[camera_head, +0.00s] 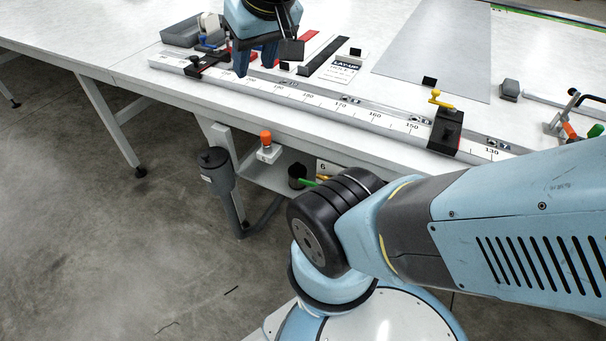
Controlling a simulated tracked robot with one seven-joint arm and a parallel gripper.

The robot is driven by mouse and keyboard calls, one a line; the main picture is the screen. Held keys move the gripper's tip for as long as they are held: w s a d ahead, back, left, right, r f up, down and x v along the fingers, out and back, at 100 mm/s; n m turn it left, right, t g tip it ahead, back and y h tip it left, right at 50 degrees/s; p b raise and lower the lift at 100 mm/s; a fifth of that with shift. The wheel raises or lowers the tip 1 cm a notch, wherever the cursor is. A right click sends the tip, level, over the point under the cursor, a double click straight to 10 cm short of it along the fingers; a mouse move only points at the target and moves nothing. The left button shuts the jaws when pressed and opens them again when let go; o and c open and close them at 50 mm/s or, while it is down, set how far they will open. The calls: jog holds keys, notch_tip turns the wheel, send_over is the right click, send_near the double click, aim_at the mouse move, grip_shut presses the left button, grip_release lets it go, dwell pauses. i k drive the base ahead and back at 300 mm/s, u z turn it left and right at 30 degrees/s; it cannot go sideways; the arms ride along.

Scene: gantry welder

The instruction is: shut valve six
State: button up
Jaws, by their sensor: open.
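A pale plate marked 6 (323,166) shows under the table's front edge, just above my arm. A green handle (306,182) sticks out just below it, beside a small dark cylinder (297,173). The rest of this valve is hidden behind my arm's black joint, so I cannot tell how its handle is set. My gripper (266,55) is at the top of the view, over the tabletop's back-left part. It is open, with nothing seen between its fingers, and well apart from the green handle.
An orange-topped fitting (265,138) and a grey canister (215,170) are left of the plate, below the table edge. A long ruler bar (330,112) with a yellow-knobbed stop (445,128) runs along the tabletop. The floor (100,240) at left is clear.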

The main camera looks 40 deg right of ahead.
aim_at(306, 182)
jog(key=k, duration=0.85)
jog(key=u, duration=0.2)
